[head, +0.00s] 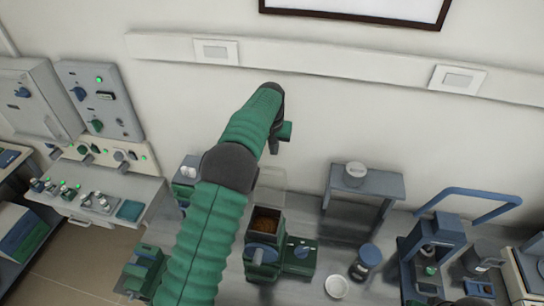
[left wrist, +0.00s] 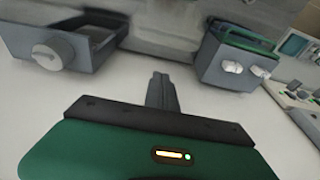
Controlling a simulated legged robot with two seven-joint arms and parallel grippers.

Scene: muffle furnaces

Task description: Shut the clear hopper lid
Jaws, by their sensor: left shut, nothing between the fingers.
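The hopper (head: 265,222) is a dark open-topped box with brown material inside, on a green and grey machine on the bench. A faint, pale see-through panel (head: 272,180) stands up behind its opening and looks like the clear lid, raised. My left arm crosses the head view in front of the bench and partly hides this area. My left gripper (head: 284,135) is above and behind the panel, apart from it. In the left wrist view its fingers (left wrist: 161,88) are together and empty.
A grey stand (head: 365,180) with a round pale piece on top is right of the hopper. A white dish (head: 336,287) and a blue-lidded jar (head: 367,260) are at front right. A box with white knobs (left wrist: 232,62) shows in the wrist view. The wall is close behind.

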